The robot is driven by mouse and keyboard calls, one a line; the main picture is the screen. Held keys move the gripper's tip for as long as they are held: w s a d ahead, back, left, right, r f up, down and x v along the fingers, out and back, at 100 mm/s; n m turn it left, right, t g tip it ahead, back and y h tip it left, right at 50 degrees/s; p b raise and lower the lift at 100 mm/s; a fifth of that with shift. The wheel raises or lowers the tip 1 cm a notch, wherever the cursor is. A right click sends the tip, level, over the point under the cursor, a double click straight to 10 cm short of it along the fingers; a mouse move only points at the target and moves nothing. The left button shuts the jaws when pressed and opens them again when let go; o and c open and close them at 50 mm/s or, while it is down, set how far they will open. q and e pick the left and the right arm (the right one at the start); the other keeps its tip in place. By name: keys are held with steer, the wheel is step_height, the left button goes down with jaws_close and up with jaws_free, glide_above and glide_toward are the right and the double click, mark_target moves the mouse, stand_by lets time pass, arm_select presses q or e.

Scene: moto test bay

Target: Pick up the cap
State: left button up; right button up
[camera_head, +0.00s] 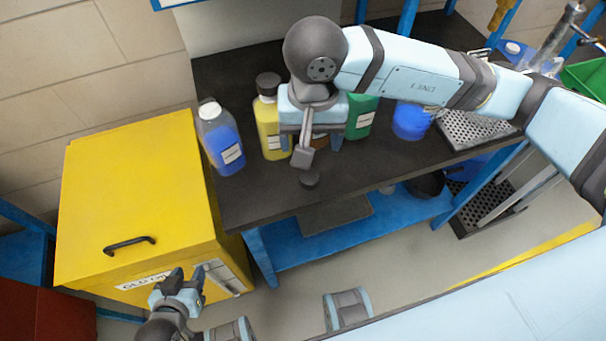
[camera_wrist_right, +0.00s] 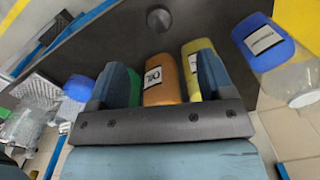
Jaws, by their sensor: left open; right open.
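A small dark round cap (camera_head: 309,179) lies on the black bench top (camera_head: 265,195) near its front edge. It also shows in the right wrist view (camera_wrist_right: 158,18), ahead of the fingers. My right gripper (camera_head: 311,143) is above the bench among the bottles, behind the cap in the head view. In the right wrist view its fingers (camera_wrist_right: 162,62) are spread, with the orange bottle (camera_wrist_right: 165,82) showing between them. The gripper is apart from the cap. My left gripper (camera_head: 188,273) is open and empty in front of the yellow cabinet.
A blue bottle (camera_head: 221,140), a dark-capped yellow bottle (camera_head: 270,125), a green bottle (camera_head: 361,115) and a blue container (camera_head: 410,121) stand on the bench. A yellow cabinet (camera_head: 140,190) adjoins its left end. A metal grate (camera_head: 475,128) lies at right. The bench around the cap is clear.

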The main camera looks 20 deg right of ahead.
glide_above(309, 176)
steer(key=f, duration=0.8)
steer(key=shift+s+f, duration=0.15)
steer(key=shift+s, duration=0.2)
steer(key=shift+w+f+p, duration=0.15)
steer(key=shift+w+f, duration=0.05)
steer(key=shift+f, duration=1.15)
steer(key=shift+w+f+p, duration=0.15)
steer(key=shift+f, duration=1.2)
steer(key=c, duration=1)
